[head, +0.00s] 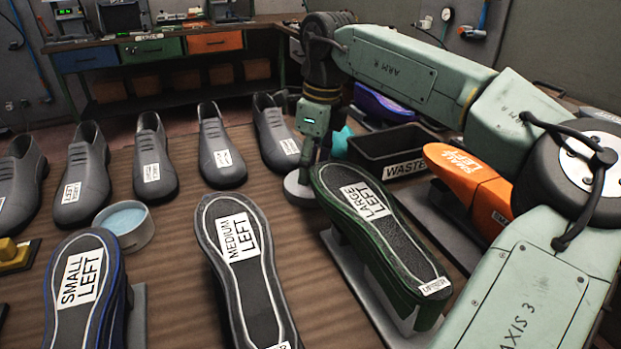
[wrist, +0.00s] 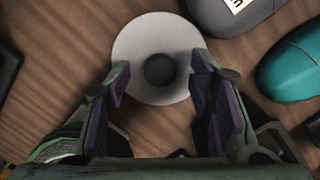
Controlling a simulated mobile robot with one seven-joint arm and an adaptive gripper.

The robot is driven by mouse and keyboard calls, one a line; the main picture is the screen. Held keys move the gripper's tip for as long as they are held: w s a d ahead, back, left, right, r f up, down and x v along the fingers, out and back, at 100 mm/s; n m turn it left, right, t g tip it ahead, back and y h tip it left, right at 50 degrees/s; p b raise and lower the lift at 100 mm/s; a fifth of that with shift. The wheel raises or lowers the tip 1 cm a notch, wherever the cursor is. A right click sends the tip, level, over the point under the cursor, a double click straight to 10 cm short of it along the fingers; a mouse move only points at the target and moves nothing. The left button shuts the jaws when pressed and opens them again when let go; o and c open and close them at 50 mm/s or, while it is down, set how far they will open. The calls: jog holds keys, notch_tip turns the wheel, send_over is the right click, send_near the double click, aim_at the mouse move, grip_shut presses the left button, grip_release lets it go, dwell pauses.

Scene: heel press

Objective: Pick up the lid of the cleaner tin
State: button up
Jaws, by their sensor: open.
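The lid is a pale grey disc with a dark round knob; it lies on the wooden bench in the wrist view (wrist: 137,45). In the head view its rim (head: 296,192) shows below my gripper (head: 306,165). In the wrist view my open gripper (wrist: 161,82) has one finger on each side of the knob, over the lid's near part; I cannot tell whether they touch it. The cleaner tin (head: 127,240) stands open on the bench at left, with pale blue contents.
The large left sole (head: 390,225) on its stand is close to my gripper's right. A black waste bin (head: 375,160) and a teal object (wrist: 292,68) are also near. Grey shoes (head: 220,150) line the back.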

jog(key=shift+f, duration=0.5)
jog(key=c, duration=1)
